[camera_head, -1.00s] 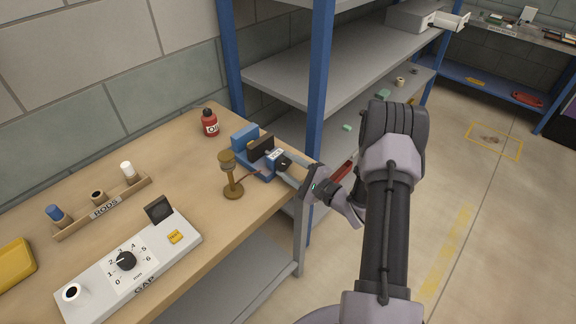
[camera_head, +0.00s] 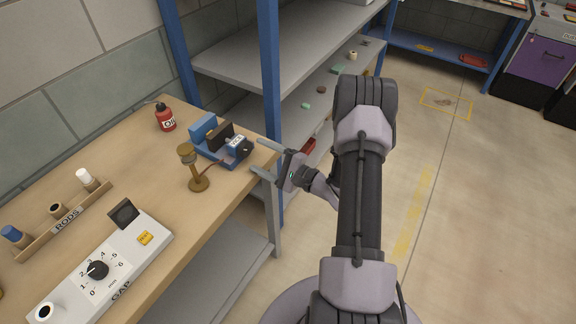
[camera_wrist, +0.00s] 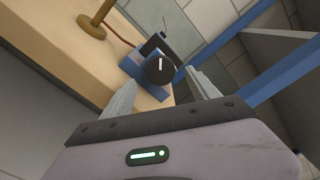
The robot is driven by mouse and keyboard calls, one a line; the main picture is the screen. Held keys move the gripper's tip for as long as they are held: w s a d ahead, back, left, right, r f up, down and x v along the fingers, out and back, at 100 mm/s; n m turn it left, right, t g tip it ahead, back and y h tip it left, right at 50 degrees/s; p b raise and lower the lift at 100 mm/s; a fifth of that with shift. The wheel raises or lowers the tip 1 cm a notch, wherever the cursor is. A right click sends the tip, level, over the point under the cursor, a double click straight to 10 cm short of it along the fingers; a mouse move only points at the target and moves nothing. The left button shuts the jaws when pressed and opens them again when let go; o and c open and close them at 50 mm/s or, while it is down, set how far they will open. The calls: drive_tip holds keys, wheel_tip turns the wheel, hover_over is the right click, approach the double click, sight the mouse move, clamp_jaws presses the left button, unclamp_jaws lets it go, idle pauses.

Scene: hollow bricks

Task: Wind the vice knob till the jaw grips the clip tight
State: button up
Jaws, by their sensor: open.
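The blue vice (camera_head: 207,127) stands near the bench's right edge. A dark block (camera_head: 219,137) sits between its blue parts; I cannot tell clip from jaw there, nor any gap. The round black vice knob (camera_head: 246,147) faces my gripper (camera_head: 259,158), which is open and empty, its fingertips just right of the knob. In the wrist view the knob (camera_wrist: 160,69) lies between the two fingers of my gripper (camera_wrist: 161,78), beyond their tips, and its white mark points nearly straight up. The blue vice body (camera_wrist: 132,66) shows behind it.
A red oil bottle (camera_head: 165,118) stands behind. The gap gauge (camera_head: 75,292) and rod rack (camera_head: 88,203) are farther left. A blue shelf post (camera_head: 270,70) rises behind my gripper.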

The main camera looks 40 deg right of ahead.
drive_tip(key=p+v, duration=0.2)
drive_tip(key=v, duration=1.1)
